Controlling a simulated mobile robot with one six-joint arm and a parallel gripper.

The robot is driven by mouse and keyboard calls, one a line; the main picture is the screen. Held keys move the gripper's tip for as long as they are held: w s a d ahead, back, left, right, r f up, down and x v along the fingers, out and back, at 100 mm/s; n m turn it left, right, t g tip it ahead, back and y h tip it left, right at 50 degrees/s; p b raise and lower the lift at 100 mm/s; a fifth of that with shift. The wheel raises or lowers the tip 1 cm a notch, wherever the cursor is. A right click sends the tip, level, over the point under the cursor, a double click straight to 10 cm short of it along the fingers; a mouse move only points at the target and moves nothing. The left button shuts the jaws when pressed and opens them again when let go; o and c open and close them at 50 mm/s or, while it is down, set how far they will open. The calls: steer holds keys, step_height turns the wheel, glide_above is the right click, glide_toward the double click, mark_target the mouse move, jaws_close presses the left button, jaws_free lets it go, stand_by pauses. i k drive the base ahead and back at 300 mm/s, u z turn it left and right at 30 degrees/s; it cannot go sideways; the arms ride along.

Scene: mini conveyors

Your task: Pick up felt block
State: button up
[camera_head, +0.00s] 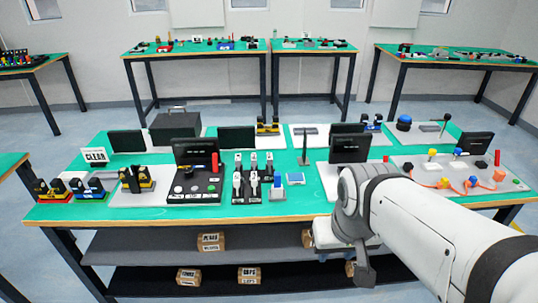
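I cannot pick out the felt block for certain. My white arm comes in from the lower right and bends down at the table's front edge. A dark grey part of my gripper (365,272) hangs below the tabletop level, right of both blue pieces and apart from them. Its fingers cannot be made out, nor whether it holds anything.
The green table (140,212) is crowded with black screens (350,149), a control panel (194,187), a lever board (252,190) and yellow-black clamps (136,180). Cardboard boxes (210,241) sit on the shelves below. More tables stand behind, with clear floor between.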

mark_target(277, 187)
steer(key=z, duration=0.05)
steer(key=k, duration=0.5)
steer(key=u, duration=0.4)
steer(key=i, duration=1.45)
steer(key=z, duration=0.35)
